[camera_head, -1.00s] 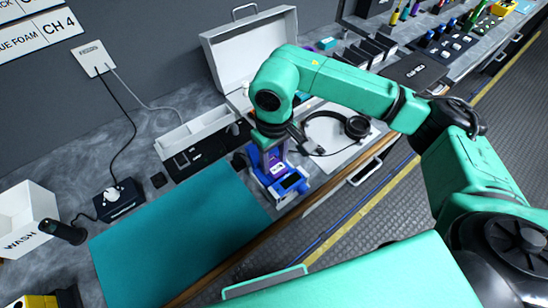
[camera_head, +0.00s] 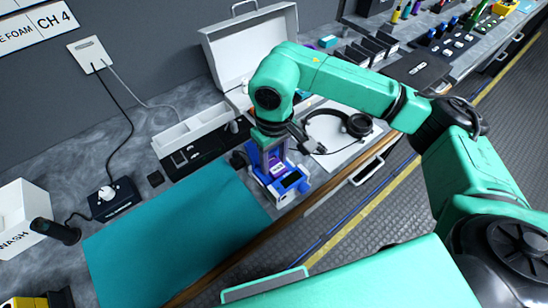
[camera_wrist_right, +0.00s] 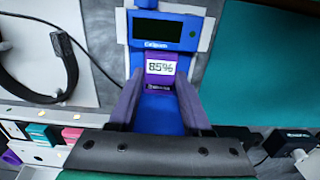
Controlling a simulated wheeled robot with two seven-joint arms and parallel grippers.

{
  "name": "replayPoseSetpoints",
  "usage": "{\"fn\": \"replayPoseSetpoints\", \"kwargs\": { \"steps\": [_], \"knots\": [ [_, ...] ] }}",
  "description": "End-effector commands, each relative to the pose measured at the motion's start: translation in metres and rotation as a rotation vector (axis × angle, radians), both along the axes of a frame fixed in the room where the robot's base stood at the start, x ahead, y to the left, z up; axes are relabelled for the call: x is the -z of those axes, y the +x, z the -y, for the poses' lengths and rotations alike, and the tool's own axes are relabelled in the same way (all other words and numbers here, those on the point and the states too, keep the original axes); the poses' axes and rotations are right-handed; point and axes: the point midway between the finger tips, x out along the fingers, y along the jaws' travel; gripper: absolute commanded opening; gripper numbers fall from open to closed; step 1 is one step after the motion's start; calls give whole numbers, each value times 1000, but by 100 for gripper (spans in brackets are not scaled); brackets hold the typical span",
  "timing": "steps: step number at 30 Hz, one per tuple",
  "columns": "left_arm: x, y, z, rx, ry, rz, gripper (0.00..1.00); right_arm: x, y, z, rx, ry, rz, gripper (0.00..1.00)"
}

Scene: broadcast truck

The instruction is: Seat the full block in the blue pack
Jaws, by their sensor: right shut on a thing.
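In the wrist view the pack (camera_wrist_right: 165,30) shows a dark screen. A purple block (camera_wrist_right: 159,68) with a white "85%" label lies between the fingers of my right gripper (camera_wrist_right: 157,88), against the pack below the screen. My right gripper (camera_head: 269,150) is shut on this block and points down at the pack. How deep the block sits in the pack is hidden. My left gripper is not in view.
The teal mat (camera_head: 180,235) is bare. Headphones (camera_head: 340,130) lie on a pale mat to the right. An open white case (camera_head: 245,55) and a white tray (camera_head: 195,128) stand behind. A white WASH bin (camera_head: 22,215) is far left.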

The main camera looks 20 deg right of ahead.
Motion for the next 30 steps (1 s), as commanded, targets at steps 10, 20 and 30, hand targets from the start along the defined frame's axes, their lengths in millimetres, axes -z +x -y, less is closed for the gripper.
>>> {"fn": "replayPoseSetpoints", "kwargs": {
  "steps": [10,20,30],
  "knots": [
    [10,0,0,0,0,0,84,8,0,0,0,0,0,9],
    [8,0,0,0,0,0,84,6,0,0,0,0,0,84],
    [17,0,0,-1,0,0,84,-28,1,-1,-1,1,5,84]
  ]
}}
